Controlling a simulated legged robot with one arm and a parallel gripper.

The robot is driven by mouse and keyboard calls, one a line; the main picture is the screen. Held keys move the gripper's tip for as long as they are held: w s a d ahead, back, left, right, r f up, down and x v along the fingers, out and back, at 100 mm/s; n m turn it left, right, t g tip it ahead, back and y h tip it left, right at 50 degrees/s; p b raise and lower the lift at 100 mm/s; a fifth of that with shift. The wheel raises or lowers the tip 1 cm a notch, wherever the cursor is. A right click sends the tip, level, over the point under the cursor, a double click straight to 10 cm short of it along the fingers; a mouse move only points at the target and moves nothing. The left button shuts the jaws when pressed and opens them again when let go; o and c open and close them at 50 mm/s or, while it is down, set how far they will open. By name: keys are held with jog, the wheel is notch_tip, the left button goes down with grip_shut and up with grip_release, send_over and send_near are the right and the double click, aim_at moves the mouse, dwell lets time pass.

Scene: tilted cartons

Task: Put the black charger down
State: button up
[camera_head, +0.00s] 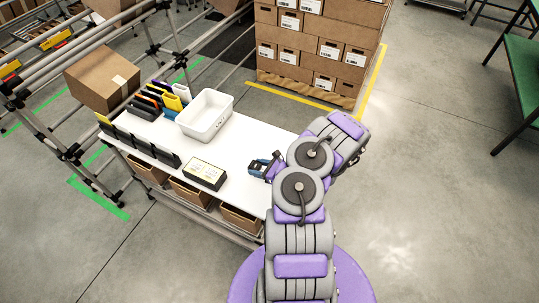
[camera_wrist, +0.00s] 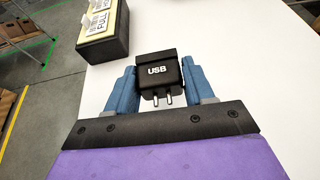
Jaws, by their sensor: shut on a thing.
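The black charger (camera_wrist: 160,76), marked "USB" and with two metal prongs, sits between the blue fingers of my gripper (camera_wrist: 163,84) in the wrist view. The fingers press on its left and right sides. In the head view my gripper (camera_head: 264,166) is over the right part of the white table (camera_head: 237,146); the charger is too small and covered to make out clearly there. I cannot tell whether the charger touches the table top.
A black box with yellow labelled top (camera_head: 206,174) stands left of my gripper; it also shows in the wrist view (camera_wrist: 104,27). A white bin (camera_head: 205,115), black holders (camera_head: 140,140) and a tilted carton (camera_head: 103,78) are farther left. Stacked cartons (camera_head: 318,45) stand behind.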

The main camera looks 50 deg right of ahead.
jog(key=b, duration=0.1)
send_over(271, 158)
jog(key=shift+s+a+f, duration=0.25)
jog(key=shift+a+f, duration=0.2)
jog(key=shift+f, duration=0.1)
jog(key=shift+w+d, duration=0.25)
jog(key=shift+d, duration=0.2)
jog(key=f, duration=0.1)
jog(key=f+b, duration=0.1)
jog(key=f, duration=0.1)
jog(key=shift+a+f+b, duration=0.2)
jog(key=shift+a+b, duration=0.1)
jog(key=shift+a, duration=0.05)
jog(key=shift+d, duration=0.25)
jog(key=o, duration=0.8)
jog(key=shift+d, duration=0.1)
jog(key=shift+o, duration=1.2)
jog(key=shift+a, duration=0.25)
jog(key=shift+s+r, duration=0.1)
